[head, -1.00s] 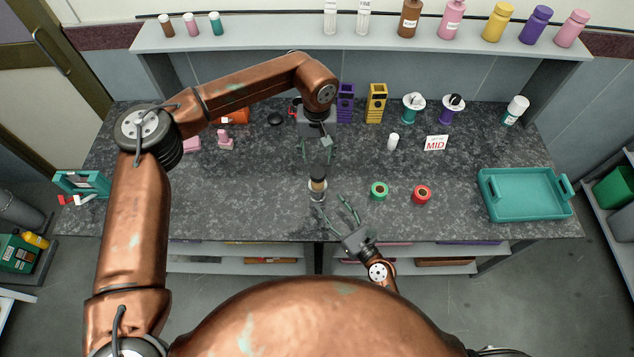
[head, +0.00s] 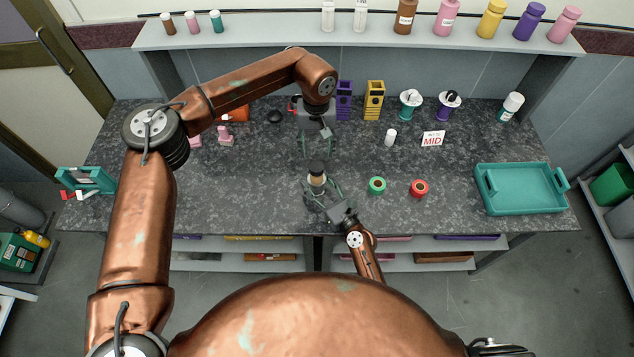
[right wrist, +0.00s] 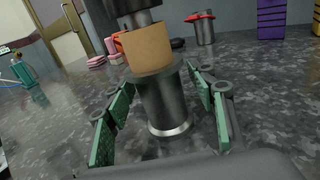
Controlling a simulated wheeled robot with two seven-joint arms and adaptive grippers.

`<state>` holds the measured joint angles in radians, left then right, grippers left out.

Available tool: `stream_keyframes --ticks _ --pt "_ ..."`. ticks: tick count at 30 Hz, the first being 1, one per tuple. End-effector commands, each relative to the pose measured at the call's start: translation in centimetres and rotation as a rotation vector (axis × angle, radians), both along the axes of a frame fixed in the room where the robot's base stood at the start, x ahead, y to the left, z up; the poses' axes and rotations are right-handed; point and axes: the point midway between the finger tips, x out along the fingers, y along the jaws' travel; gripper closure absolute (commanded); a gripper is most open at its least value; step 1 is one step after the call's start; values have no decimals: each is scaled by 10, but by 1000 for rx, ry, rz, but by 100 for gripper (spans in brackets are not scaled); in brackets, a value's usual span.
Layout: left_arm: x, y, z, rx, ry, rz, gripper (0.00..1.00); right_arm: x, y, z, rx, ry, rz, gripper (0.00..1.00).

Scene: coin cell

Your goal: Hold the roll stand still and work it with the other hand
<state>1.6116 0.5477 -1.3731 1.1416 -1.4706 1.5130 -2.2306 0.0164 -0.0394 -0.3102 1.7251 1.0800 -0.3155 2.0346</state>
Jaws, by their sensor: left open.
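The roll stand (head: 316,182) is upright on the counter near its front edge. It has a dark top, a tan roll and a grey metal body. In the right wrist view, the stand (right wrist: 165,105) is between the green-padded fingers of my right gripper (right wrist: 165,92), with gaps on both sides. The right gripper also shows in the head view (head: 321,196), around the lower part of the stand. My left gripper (head: 317,149) is open and empty, just behind the stand, fingers pointing toward it. The stand's base is partly hidden by the right gripper in the head view.
A teal tray (head: 528,211) is at the far right.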

Motion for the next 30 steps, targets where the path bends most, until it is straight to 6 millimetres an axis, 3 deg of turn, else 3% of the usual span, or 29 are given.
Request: stream_keyframes --ticks 21,30 --pt "0 0 0 0 0 0 52 0 0 -1 -1 1 0 100" --pt "-1 -6 1 -20 3 -2 52 0 0 -1 -1 2 0 100"
